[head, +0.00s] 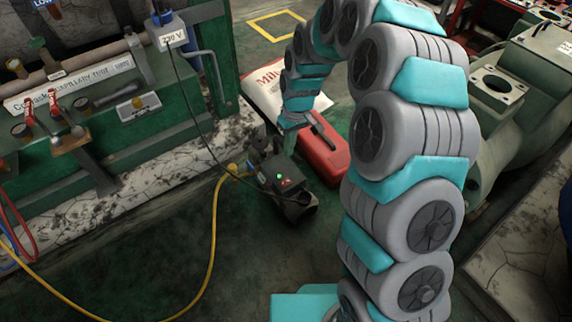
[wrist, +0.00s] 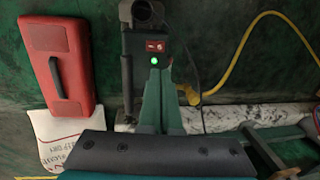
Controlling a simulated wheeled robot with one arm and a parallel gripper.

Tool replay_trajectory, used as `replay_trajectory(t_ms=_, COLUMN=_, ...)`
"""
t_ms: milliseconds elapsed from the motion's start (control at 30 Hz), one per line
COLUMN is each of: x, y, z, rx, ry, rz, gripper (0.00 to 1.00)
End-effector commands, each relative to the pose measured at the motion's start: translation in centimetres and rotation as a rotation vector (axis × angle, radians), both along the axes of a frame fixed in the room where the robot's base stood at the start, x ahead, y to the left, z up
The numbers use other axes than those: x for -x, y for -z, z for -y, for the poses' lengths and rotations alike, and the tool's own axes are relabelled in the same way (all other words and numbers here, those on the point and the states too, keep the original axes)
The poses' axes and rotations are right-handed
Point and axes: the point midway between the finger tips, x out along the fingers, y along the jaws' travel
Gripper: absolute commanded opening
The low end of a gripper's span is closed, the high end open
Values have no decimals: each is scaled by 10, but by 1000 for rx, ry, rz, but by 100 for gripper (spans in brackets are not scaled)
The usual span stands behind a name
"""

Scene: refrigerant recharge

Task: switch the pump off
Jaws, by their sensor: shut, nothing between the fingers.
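The pump (head: 292,204) is a dark unit on the floor, left of the red case. It also shows at the top middle of the wrist view (wrist: 142,14). Its red rocker switch (wrist: 155,46) sits on a dark panel above a lit green lamp (wrist: 154,61). The lamp glows in the head view too (head: 280,176). My gripper (head: 290,152) points down over the pump. In the wrist view its green fingers (wrist: 162,72) are shut and empty, with the tips beside the lamp and just below the switch. I cannot tell whether they touch the panel.
A red case (head: 324,158) lies right of the pump, beside a white sack (head: 262,88). A yellow hose (head: 213,225) and a dark cable run from the pump's left side. A green rack with valves (head: 100,110) stands left; a green machine (head: 520,110) stands right.

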Motion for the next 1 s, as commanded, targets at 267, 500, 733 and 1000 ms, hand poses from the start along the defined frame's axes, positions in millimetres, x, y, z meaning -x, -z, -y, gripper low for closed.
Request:
replay_trajectory(t_ms=267, x=6, y=48, z=-5, rx=2, ry=-1, rz=-8, gripper=0)
replay_trajectory(t_ms=500, x=9, y=93, z=-10, rx=1, ry=-1, rz=-5, gripper=0)
replay_trajectory(t_ms=733, x=10, y=123, z=-14, rx=2, ry=0, rz=-2, gripper=0)
replay_trajectory(t_ms=1000, x=11, y=133, z=-15, rx=1, ry=0, rz=1, gripper=0)
